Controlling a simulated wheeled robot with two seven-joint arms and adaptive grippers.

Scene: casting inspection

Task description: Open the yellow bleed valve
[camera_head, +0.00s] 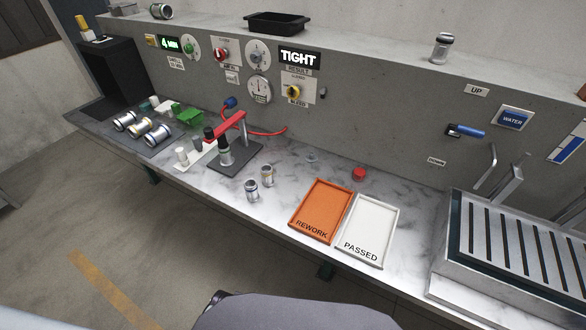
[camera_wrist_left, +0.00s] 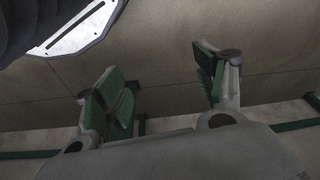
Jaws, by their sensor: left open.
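The yellow bleed valve (camera_head: 293,91) is a yellow knob on a pale plate marked BLEED, on the grey back panel below the lit TIGHT display (camera_head: 299,58). Neither gripper shows in the head view, so nothing of mine is seen near the valve there. In the left wrist view my left gripper (camera_wrist_left: 165,90) is open and empty, its two green-padded fingers wide apart. My right gripper is in neither view.
A slotted sink grate is far right.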

